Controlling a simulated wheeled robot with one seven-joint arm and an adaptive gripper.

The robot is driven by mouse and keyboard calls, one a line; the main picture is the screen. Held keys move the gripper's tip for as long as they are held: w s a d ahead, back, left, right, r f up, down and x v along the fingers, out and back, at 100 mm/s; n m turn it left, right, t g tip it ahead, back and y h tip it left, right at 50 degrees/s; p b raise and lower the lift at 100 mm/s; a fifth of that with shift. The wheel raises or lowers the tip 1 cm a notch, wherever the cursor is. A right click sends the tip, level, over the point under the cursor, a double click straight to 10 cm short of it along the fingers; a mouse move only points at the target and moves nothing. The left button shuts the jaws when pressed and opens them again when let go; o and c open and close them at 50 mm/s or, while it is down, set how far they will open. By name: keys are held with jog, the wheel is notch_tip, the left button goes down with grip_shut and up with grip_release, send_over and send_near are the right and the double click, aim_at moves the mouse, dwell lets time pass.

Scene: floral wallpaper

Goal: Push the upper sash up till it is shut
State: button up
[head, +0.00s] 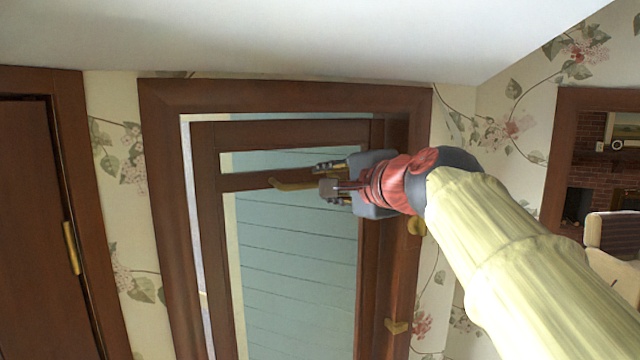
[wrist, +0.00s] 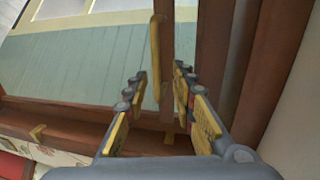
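The window (head: 290,250) has dark brown wood around pale blue panes. A brown horizontal rail (head: 243,181) crosses it near the top, with a narrow pane strip above. Which sash this rail belongs to, I cannot tell for sure. A brass handle (head: 292,184) is on the rail; it also shows in the wrist view (wrist: 155,52). A thin pale strip shows between the top sash bar (head: 290,132) and the surrounding frame. My gripper (head: 322,181) is just right of the handle. Its fingers (wrist: 160,76) are apart and empty, with the handle ahead, slightly left of centre.
The window frame (head: 160,200) surrounds the sashes. A brown door (head: 30,230) with a brass hinge stands at left. A sloped white ceiling (head: 270,35) is close above. An opening at right shows a brick fireplace (head: 620,165).

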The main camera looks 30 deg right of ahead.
jog(key=v, duration=0.5)
jog(key=shift+s, duration=0.2)
dwell(0.3)
jog(key=s+f+n+g+b, duration=0.2)
jog(key=f+n+g, duration=0.15)
jog(key=f, duration=0.85)
jog(key=s+f+n+g+b, duration=0.2)
jog(key=f+n, duration=0.2)
jog(key=f, duration=0.7)
jog(key=s+a+f+n+g+b, duration=0.1)
jog(key=s+a+f+n+b, duration=0.2)
jog(key=f+b, duration=0.4)
jog(key=s+a+f+n+g+y+b, duration=0.1)
jog(key=s+a+f+n+b, duration=0.3)
jog(key=f, duration=1.8)
jog(key=s+a+f+n+g+y+b, duration=0.1)
jog(key=s+a+f+n+g+b, duration=0.1)
jog(key=s+a+f+n+b, duration=0.2)
jog(key=a+f+b, duration=0.3)
jog(key=f+b, duration=0.4)
jog(key=f, duration=0.4)
jog(key=shift+a+n, duration=0.35)
jog(key=shift+a, duration=0.05)
